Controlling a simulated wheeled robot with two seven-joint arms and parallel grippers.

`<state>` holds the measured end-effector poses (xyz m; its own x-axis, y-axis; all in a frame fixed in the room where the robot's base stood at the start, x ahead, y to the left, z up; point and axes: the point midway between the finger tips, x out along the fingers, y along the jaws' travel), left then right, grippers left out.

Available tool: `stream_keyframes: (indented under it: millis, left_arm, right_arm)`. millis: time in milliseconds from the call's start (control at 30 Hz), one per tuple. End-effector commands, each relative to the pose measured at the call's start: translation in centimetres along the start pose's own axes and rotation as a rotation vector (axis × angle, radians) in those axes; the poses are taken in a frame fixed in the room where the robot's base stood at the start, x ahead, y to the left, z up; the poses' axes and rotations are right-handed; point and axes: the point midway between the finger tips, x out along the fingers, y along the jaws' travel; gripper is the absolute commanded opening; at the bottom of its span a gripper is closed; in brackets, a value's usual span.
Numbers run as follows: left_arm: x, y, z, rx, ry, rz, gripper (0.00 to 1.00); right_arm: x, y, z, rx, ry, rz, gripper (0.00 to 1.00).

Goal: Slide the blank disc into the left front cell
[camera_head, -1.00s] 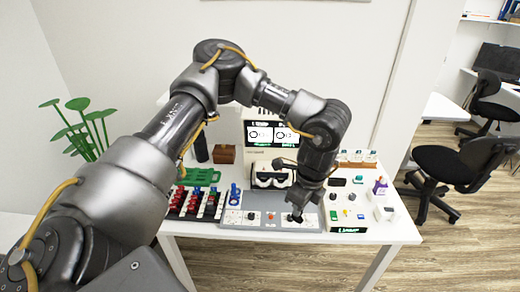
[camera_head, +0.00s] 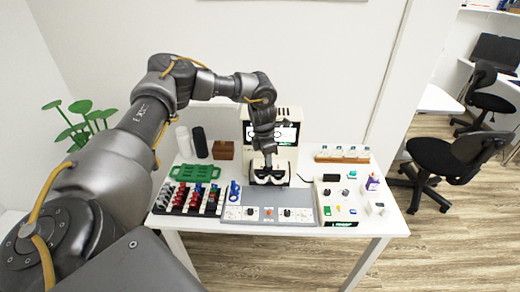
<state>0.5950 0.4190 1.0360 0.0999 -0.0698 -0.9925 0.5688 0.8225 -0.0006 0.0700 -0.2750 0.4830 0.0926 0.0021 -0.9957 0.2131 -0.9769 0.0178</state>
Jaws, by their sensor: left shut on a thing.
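My left gripper (camera_head: 268,161) points down at the top of the white device with two dark-edged, rounded openings (camera_head: 268,178) in the middle of the table. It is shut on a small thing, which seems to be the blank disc. The fingers cover most of it, and it is too small to make out clearly. The left front cell cannot be told apart at this size, nor can I tell whether the held thing touches the device. My right gripper is not in view.
A grey panel (camera_head: 268,224) with knobs lies in front of the device. A rack (camera_head: 192,200) of red, blue and dark pieces and a green tray (camera_head: 195,172) stand left. A white box (camera_head: 343,200) with small items is right. A screen (camera_head: 287,134) stands behind.

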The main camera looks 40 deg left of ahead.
Motion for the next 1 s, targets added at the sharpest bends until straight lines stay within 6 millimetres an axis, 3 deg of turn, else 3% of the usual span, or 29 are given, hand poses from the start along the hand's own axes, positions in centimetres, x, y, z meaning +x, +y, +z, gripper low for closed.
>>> stream_keyframes:
  millis: [100, 300, 667, 1000]
  left_arm:
    - [-0.3, 1.8, -0.8, 0.148, 0.001, -0.019, 0.00]
    - [-0.3, 3.1, -1.6, 0.290, 0.001, -0.035, 0.00]
    - [0.2, 3.3, -1.8, 0.314, 0.001, -0.039, 0.00]
    - [3.3, 3.3, -2.2, 0.314, 0.002, -0.039, 0.00]
  right_arm:
    - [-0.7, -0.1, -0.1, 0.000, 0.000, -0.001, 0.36]
    - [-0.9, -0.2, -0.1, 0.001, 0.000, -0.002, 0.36]
    - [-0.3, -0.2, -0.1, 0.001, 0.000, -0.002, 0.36]
    - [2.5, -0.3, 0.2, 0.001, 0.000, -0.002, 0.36]
